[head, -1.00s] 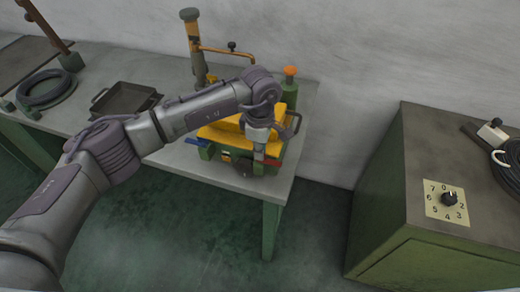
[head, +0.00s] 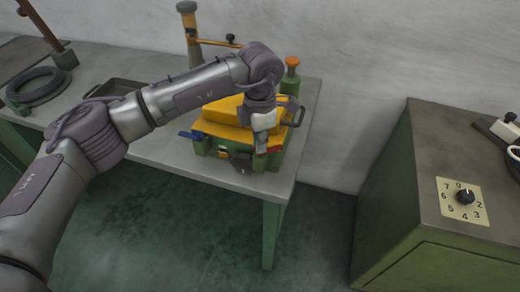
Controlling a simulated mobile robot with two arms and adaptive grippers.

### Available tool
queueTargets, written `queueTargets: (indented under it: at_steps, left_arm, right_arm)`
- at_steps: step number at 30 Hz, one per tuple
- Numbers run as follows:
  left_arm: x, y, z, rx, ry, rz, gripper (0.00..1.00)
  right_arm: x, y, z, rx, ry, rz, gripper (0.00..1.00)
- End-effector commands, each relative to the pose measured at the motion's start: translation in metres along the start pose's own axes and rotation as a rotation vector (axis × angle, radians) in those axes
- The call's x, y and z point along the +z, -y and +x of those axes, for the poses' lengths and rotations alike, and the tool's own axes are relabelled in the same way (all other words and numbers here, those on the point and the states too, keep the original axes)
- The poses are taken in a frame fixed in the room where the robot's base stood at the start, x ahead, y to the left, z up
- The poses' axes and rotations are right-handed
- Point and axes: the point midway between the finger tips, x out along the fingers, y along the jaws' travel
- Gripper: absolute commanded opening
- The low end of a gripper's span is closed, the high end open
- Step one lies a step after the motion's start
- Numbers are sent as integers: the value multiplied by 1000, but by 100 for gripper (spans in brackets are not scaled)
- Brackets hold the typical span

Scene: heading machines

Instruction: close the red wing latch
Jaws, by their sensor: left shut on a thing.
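The red wing latch (head: 275,149) is on the front right of a green machine (head: 293,146) with a yellow top, near the front of the bench. Only a small part of the red latch shows beside my gripper. My left gripper (head: 262,148) comes down from above, shut on the red wing latch; its fingers hide most of the grip. My right gripper is out of view.
An orange-topped green post (head: 291,72) and a tall post with an orange arm (head: 189,35) stand behind the machine. A dark tray (head: 115,88) lies left, partly behind my arm. A green cabinet (head: 430,180) with a numbered dial (head: 464,197) stands right, across a gap.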

Motion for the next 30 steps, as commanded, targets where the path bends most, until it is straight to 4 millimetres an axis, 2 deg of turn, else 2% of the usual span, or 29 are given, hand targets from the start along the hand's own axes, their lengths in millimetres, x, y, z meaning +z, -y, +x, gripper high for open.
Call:
queueTargets:
  at_steps: [1,15,30]
  left_arm:
    - [0,0,6,2,-1,-46,0]
    - [0,0,5,0,-1,-489,0]
    - [0,0,3,0,-2,-831,0]
  right_arm:
    - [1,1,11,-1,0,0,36]
    - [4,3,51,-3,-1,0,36]
    - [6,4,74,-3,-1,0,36]
